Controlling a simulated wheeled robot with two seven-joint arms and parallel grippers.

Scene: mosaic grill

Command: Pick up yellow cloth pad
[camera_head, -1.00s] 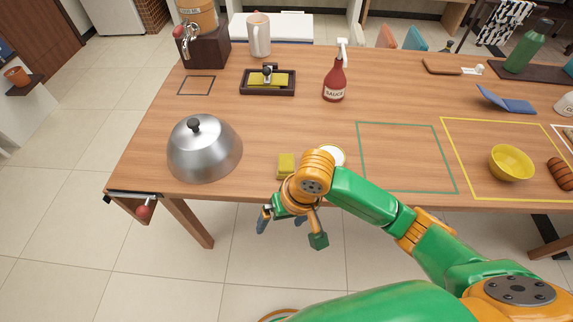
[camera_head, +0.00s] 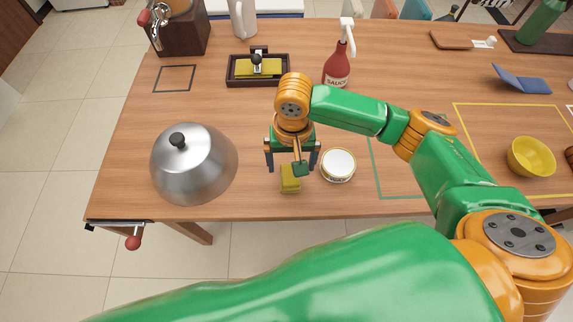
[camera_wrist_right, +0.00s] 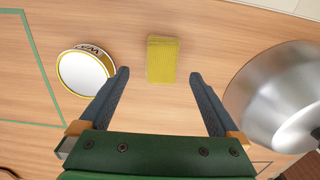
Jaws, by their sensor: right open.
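A small yellow cloth pad (camera_head: 290,184) lies on the wooden table near its front edge, between the steel dome and the white-lidded can. My right gripper (camera_head: 291,165) is open and empty above the table, just behind the pad, and partly covers it. In the right wrist view the pad (camera_wrist_right: 162,58) appears just past the fingertips and centred between the open fingers (camera_wrist_right: 159,75). It is not held. Another yellow piece (camera_head: 272,68) sits in a dark tray at the back. My left gripper does not show.
A steel dome (camera_head: 190,165) stands left of the gripper. A white-lidded can (camera_head: 338,165) stands close on the right. The dark tray (camera_head: 232,80) and a red sauce bottle (camera_head: 337,70) stand behind. A yellow bowl (camera_head: 530,157) is at far right.

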